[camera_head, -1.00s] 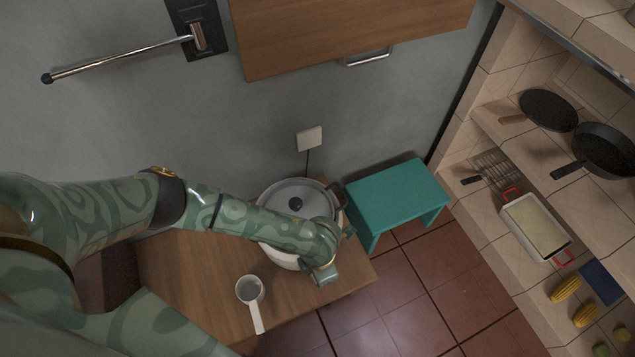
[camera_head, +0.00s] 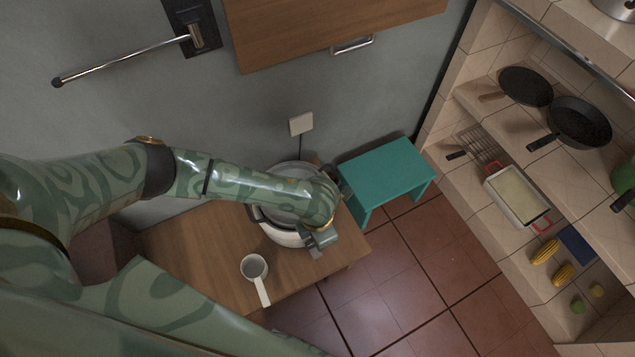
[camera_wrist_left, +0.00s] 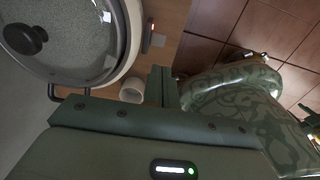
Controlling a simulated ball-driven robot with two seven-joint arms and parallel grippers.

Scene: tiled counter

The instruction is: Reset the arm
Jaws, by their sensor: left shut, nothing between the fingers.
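My left arm reaches in from the left in the head view, its forearm passing over a white pot (camera_head: 278,234) with a glass lid. The pot stands on the wooden table (camera_head: 200,255). My left gripper (camera_head: 320,243) is by the pot's right front side, its fingers pointing down and hard to make out. In the left wrist view, the fingers (camera_wrist_left: 163,86) are together and empty. The lid (camera_wrist_left: 75,45) and its black knob lie to their upper left, apart from them. My right gripper is not in view.
A white cup with a long handle (camera_head: 254,267) sits on the table in front of the pot. A teal stool (camera_head: 385,170) stands to the right. Tiled shelves at right hold pans (camera_head: 578,122), a white dish (camera_head: 515,195) and corn (camera_head: 545,252). A wall cabinet (camera_head: 325,25) hangs above.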

